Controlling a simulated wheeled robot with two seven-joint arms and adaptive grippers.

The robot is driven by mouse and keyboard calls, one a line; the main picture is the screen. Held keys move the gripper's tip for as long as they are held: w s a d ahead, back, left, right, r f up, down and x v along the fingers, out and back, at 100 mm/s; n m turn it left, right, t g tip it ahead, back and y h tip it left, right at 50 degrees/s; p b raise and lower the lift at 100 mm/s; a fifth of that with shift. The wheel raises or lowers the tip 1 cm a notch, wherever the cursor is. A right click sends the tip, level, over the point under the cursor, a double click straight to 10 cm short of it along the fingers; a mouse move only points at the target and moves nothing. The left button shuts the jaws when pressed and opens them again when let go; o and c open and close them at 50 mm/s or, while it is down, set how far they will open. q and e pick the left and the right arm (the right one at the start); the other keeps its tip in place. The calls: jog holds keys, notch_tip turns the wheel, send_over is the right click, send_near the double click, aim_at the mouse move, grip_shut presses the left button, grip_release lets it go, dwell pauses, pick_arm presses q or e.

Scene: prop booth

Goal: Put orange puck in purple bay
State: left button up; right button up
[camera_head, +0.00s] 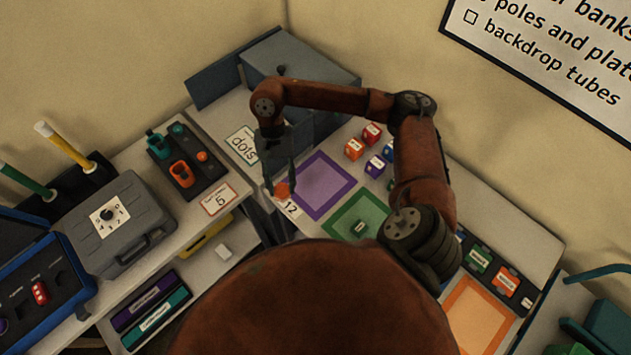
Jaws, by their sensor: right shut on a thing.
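My right gripper (279,172) hangs down at the end of the reddish arm and is shut on a small orange puck (283,190). The puck is at the left corner of the purple bay (338,201), a purple square outline on the grey counter. I cannot tell how high the puck is above the counter. The gripper hides part of the bay's left side; the rest of the bay looks empty. My left gripper is not in view.
A green bay (340,225) with a small green block lies beside the purple one. Several coloured cubes (354,149) stand behind. A grey box (325,82) is at the back. A black tray (207,182) and grey case (135,245) are left.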

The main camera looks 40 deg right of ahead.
jog(key=m, duration=0.2)
jog(key=s+d+f+m+y, duration=0.1)
jog(key=m, duration=0.1)
jog(key=shift+f+t, duration=0.2)
jog(key=shift+t, duration=0.2)
jog(key=shift+s+f+m+t+y+b, duration=0.1)
jog(key=shift+f+m+t+y+b, duration=0.1)
jog(key=shift+m, duration=0.3)
jog(key=shift+s+f+m+t+y+b, duration=0.1)
jog(key=shift+m+t, duration=0.1)
jog(key=shift+m, duration=0.3)
jog(key=s+m+t, duration=0.1)
jog(key=m+t, duration=0.1)
jog(key=m, duration=0.4)
jog(key=m+t+h+b, duration=0.15)
jog(key=m+t, duration=0.25)
jog(key=m, duration=0.9)
send_near(315, 181)
jog(key=shift+w+a+f+h, duration=0.15)
jog(key=shift+w+a+h, duration=0.15)
jog(key=shift+a, duration=0.2)
jog(key=shift+w+a+f+h, duration=0.15)
jog(key=shift+w+a, duration=0.15)
jog(key=shift+a, duration=0.15)
notch_tip(315, 181, down, 3)
jog(key=shift+d+f, duration=0.2)
jog(key=shift+f, duration=0.05)
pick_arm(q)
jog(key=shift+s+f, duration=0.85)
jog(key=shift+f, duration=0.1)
